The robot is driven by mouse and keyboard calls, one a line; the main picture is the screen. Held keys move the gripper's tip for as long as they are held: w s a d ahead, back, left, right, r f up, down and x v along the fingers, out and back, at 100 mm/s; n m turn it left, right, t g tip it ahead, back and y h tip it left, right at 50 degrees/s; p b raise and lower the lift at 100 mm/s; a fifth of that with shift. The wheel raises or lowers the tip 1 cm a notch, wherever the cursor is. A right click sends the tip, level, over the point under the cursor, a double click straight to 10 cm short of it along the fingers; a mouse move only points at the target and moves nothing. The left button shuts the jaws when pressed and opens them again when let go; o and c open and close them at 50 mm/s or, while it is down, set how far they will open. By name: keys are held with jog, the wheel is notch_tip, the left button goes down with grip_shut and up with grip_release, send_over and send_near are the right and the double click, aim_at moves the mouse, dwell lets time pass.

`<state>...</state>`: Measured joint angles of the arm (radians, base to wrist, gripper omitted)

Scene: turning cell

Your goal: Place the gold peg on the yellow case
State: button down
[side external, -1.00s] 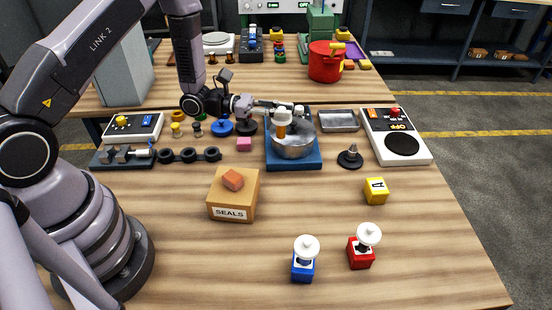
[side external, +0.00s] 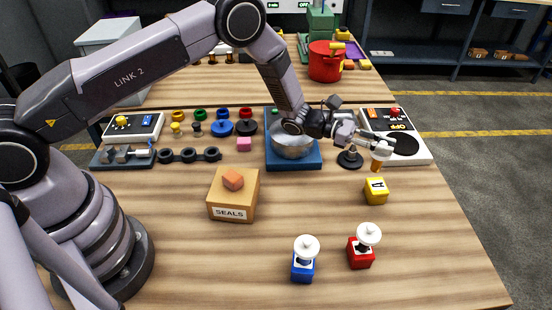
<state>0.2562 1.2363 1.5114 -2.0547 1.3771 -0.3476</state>
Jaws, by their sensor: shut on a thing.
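My gripper (side external: 383,146) is shut on the gold peg (side external: 376,165), which has a white top and an orange-gold lower part. The peg hangs roughly upright above the far side of the yellow case (side external: 376,191). The yellow case is a small yellow block with a white label marked "A" on the right part of the table. A small gap seems to show between the peg's lower end and the case, but I cannot tell their exact alignment in depth.
A black cone stand (side external: 349,159) stands left of the peg. The white OFF device (side external: 410,148) lies behind it. A red case (side external: 361,252) and a blue case (side external: 304,266), both with white-topped pegs, stand nearer. A metal bowl (side external: 293,150) sits on a blue base (side external: 311,161).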

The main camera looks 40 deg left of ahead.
jog(key=shift+w+d+f, duration=0.2)
jog(key=shift+w+f, duration=0.15)
jog(key=shift+f, duration=0.65)
jog(key=shift+w+d+f, duration=0.25)
jog(key=shift+w+f, duration=0.15)
jog(key=shift+f, duration=0.55)
jog(key=shift+w+d+f, duration=0.2)
jog(key=shift+w+f, duration=0.15)
jog(key=shift+f, duration=0.65)
jog(key=shift+f, duration=0.15)
jog(key=c, duration=1.1)
grip_release()
jog(key=shift+o, duration=0.2)
